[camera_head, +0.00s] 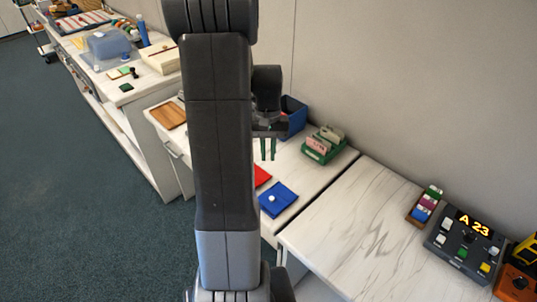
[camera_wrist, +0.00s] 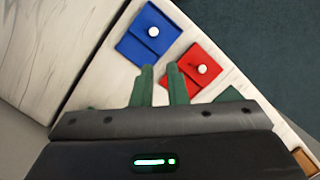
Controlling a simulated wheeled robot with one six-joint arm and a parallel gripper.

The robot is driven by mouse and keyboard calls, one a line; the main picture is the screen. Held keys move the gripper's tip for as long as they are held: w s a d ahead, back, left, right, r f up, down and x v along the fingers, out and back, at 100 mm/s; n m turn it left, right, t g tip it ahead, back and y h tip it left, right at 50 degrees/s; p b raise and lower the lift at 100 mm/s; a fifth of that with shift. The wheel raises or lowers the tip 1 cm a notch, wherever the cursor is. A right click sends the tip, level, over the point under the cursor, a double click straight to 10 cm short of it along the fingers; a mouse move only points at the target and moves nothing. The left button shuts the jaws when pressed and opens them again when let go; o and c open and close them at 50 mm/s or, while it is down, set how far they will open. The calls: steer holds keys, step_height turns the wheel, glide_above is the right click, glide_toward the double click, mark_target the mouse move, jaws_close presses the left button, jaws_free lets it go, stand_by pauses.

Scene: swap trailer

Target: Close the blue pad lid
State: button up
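The blue pad (camera_head: 278,200) lies on the white tabletop, with a white knob on its lid. In the wrist view the blue pad (camera_wrist: 137,49) is at the upper middle, with a step line across it between the knobbed part and a strip nearer the fingers. I cannot tell exactly how far the lid covers the pad. My gripper (camera_head: 268,157) hangs above the table, behind the pad in the head view. Its green fingers (camera_wrist: 161,70) are apart, with nothing between them. They point towards the gap between the blue pad and the red pad.
A red pad (camera_wrist: 189,71) with a white knob sits close beside the blue one; my arm partly hides it in the head view. A blue bin (camera_head: 296,113) and a green card holder (camera_head: 318,152) stand at the back. The right-hand tabletop (camera_head: 345,225) is mostly clear.

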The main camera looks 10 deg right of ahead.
mark_target(272, 198)
steer(key=o, duration=0.3)
steer(key=shift+s+m+b, duration=0.1)
steer(key=shift+m+b, duration=0.2)
steer(key=shift+o, duration=0.6)
steer(key=shift+s+f+m+b, duration=0.1)
steer(key=shift+s+m+b, duration=0.2)
steer(key=shift+m+b, duration=0.25)
steer(key=s+f+m+b, duration=0.1)
steer(key=f+m, duration=0.1)
steer(key=f, duration=0.2)
steer(key=s+f+m+t+b, duration=0.1)
steer(key=f+m+b, duration=0.1)
steer(key=f, duration=0.3)
steer(key=s+f+m+t+b, duration=0.1)
steer(key=f+m, duration=0.2)
steer(key=f, duration=0.1)
steer(key=shift+s+f+h+b, duration=0.3)
steer(key=shift+s+f+b, duration=0.05)
steer(key=shift+c, duration=0.3)
jaws_close()
